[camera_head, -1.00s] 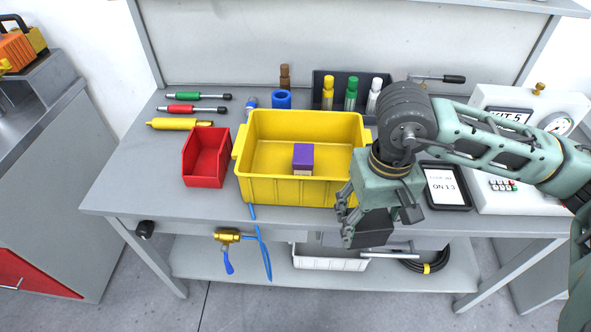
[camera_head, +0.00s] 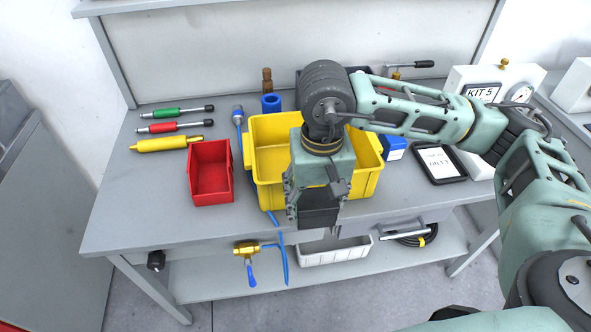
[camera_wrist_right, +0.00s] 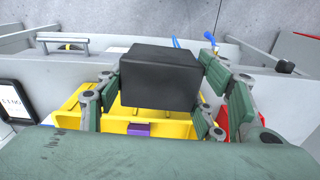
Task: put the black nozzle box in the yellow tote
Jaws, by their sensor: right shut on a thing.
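My right gripper (camera_head: 318,207) is shut on the black nozzle box (camera_head: 319,218). It holds the box at the front side of the yellow tote (camera_head: 268,196), in front of the tote in the head view. In the right wrist view the black box (camera_wrist_right: 160,76) sits between the two fingers (camera_wrist_right: 163,92), with the tote (camera_wrist_right: 150,118) beyond it. A purple-topped box (camera_wrist_right: 139,129) shows inside the tote there. In the head view my arm hides much of the tote's inside. My left gripper is not in view.
A red bin (camera_head: 211,172) stands left of the tote. Green, red and yellow tools lie at the back left. A blue box (camera_head: 393,148) and a tablet (camera_head: 438,163) are to the right. A gauge unit marked KIT 5 (camera_head: 484,92) stands at the back right.

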